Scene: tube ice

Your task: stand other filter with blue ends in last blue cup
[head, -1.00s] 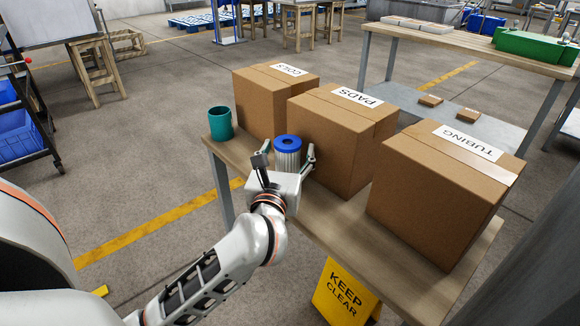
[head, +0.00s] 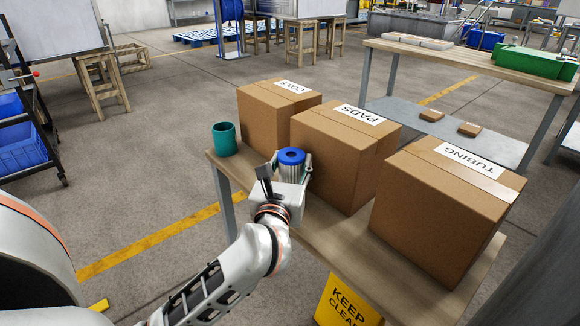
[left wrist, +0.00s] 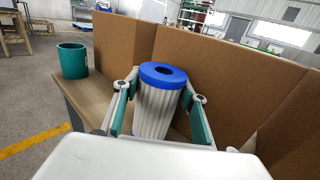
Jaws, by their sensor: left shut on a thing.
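A filter (head: 291,165) with a pale ribbed body and a blue ring-shaped top end stands upright at the near edge of the wooden table, by the PADS box. My left gripper (head: 287,173) is shut on it, one finger on each side. No blue cup is visible; a teal, open cup (head: 224,141) stands at the table's left corner. My right gripper is not in view.
Three cardboard boxes, COILS (head: 268,125), PADS (head: 335,165) and TUBING (head: 430,220), line the wooden table (head: 335,235) behind the filter. Bare tabletop lies between the teal cup and the filter. A yellow KEEP CLEAR sign (head: 345,303) stands below the near edge.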

